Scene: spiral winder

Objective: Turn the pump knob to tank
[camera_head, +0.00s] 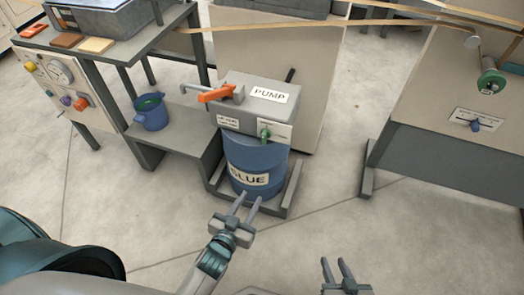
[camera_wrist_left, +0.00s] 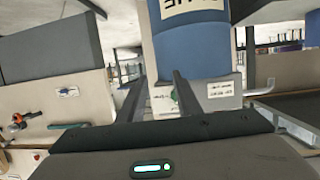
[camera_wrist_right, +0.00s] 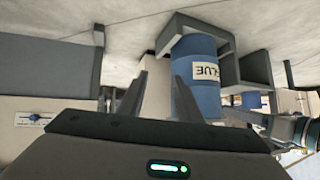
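The grey pump box (camera_head: 270,93), labelled PUMP, sits on the blue GLUE drum (camera_head: 247,158). A green pump knob (camera_head: 264,131) is on a white plate on its front; the plate's marks are too small to read. The knob also shows beside a finger in the left wrist view (camera_wrist_left: 174,96), where the scene is upside down. My left gripper (camera_head: 249,200) is open and empty, in front of the drum and below the knob in the head view, apart from the knob. My right gripper (camera_head: 335,262) is open and empty, lower and to the right.
An orange lever (camera_head: 215,93) is on top of the pump. A shelf with a blue bucket (camera_head: 150,112) stands to the left. A panel with a blue knob (camera_head: 475,125) stands to the right. The floor in front of the drum is clear.

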